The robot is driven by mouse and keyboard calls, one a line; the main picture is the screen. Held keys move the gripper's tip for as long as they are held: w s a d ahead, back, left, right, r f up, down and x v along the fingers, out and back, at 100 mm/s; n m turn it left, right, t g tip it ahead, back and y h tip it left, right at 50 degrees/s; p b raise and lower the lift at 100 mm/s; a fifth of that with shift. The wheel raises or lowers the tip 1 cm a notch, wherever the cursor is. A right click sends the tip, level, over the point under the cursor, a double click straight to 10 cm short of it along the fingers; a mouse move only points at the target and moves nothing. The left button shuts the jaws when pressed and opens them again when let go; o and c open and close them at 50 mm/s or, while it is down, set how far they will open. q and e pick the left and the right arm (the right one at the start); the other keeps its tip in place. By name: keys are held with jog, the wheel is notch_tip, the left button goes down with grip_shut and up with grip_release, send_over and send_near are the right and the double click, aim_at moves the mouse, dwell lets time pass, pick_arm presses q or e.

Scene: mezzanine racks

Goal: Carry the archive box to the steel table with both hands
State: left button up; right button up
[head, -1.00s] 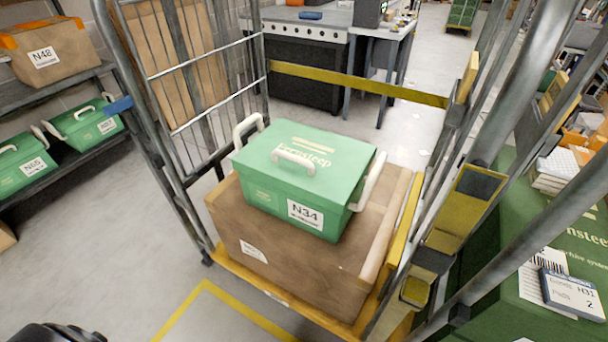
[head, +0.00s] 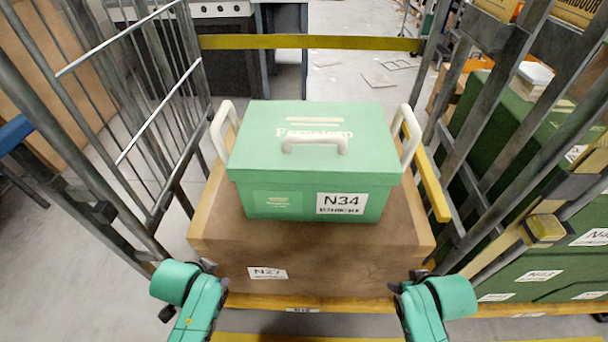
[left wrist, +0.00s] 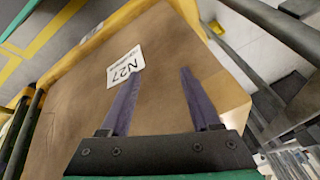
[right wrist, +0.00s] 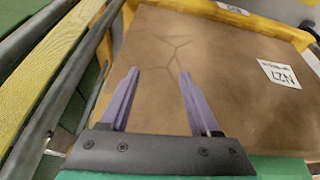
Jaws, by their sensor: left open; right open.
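My left gripper (head: 208,268) is open and empty at the carton's front left, below the green box. My right gripper (head: 412,278) is open and empty at the carton's front right. Both wrist views show spread fingers over the brown carton, apart from the green box: left (left wrist: 157,82), right (right wrist: 158,78). A grey-legged table (head: 304,50) shows partly at the back; its top is mostly cut off.
Cage bars (head: 165,120) stand on the left and grey posts (head: 520,180) on the right. A yellow bar (head: 310,42) crosses the back of the cage. Green boxes (head: 530,285) stand beyond the right posts.

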pick_arm(q)
jog(key=w+a+r+m+t+y, duration=0.1)
jog(key=w+r+m+t, duration=0.25)
jog(key=r, duration=0.25)
jog(key=w+a+r+m+t+y, duration=0.1)
jog(key=w+a+r+m+t, duration=0.1)
jog(key=w+r+m, duration=0.3)
pick_arm(e)
jog(key=w+r+m+t, duration=0.2)
jog(key=w+r+t, duration=0.4)
jog(key=r, duration=0.5)
pick_arm(q)
jog(key=m+t+h, duration=0.2)
jog(key=m+t, duration=0.6)
jog(key=m, duration=1.2)
send_near(221, 115)
jog(key=s, duration=0.3)
pick_arm(e)
jog(key=m+t, duration=0.1)
jog(key=t, duration=0.6)
send_near(411, 121)
jog(key=s, duration=0.3)
pick_arm(q)
jog(key=shift+a+f+b, duration=0.25)
jog(key=shift+a+b, duration=0.05)
jog(key=shift+a, duration=0.05)
pick_arm(e)
jog(key=shift+d+f, duration=0.45)
